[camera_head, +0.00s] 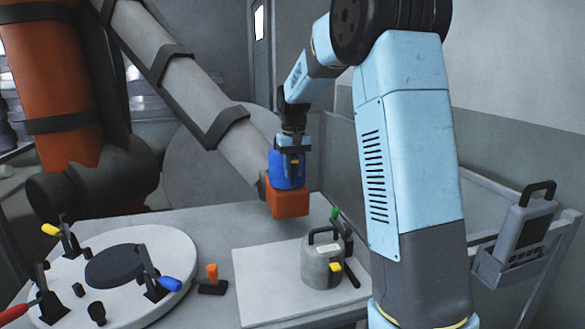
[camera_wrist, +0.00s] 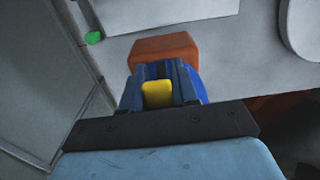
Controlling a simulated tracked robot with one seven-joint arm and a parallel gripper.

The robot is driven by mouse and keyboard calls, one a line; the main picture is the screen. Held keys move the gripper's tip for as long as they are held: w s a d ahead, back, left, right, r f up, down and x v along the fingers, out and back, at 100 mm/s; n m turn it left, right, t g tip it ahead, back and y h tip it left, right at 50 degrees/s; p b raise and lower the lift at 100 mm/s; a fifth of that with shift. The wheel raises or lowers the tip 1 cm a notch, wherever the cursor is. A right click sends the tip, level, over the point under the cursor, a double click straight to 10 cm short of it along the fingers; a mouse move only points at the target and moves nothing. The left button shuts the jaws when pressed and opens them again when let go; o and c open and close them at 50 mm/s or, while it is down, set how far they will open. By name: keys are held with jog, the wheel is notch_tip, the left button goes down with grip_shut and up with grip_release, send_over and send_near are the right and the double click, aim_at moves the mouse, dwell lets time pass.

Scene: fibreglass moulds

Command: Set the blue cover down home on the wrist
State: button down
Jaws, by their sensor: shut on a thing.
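The blue cover (camera_head: 287,175) hangs upright below my gripper (camera_head: 293,157), which is shut on it near its top. A small yellow part (camera_wrist: 157,94) shows between the fingers of my gripper (camera_wrist: 160,82) in the wrist view, with the blue cover (camera_wrist: 200,82) around and beyond them. The wrist appears as an orange block (camera_head: 290,203) at the lower end of a large grey arm. The cover is right above this block, and no clear gap shows between them. The orange block (camera_wrist: 163,50) also shows beyond the cover in the wrist view. The seating faces are hidden.
The grey arm (camera_head: 200,90) slopes down beside my gripper. The table holds a grey canister (camera_head: 323,264) on a white board (camera_head: 258,285), and a round white mould (camera_head: 165,243) with several clamps. A dark-handled device (camera_head: 525,220) stands in a side rack at right.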

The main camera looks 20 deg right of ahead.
jog(key=shift+f, duration=0.8)
dwell(0.6)
jog(key=c, duration=0.8)
grip_release()
jog(key=shift+r, duration=0.1)
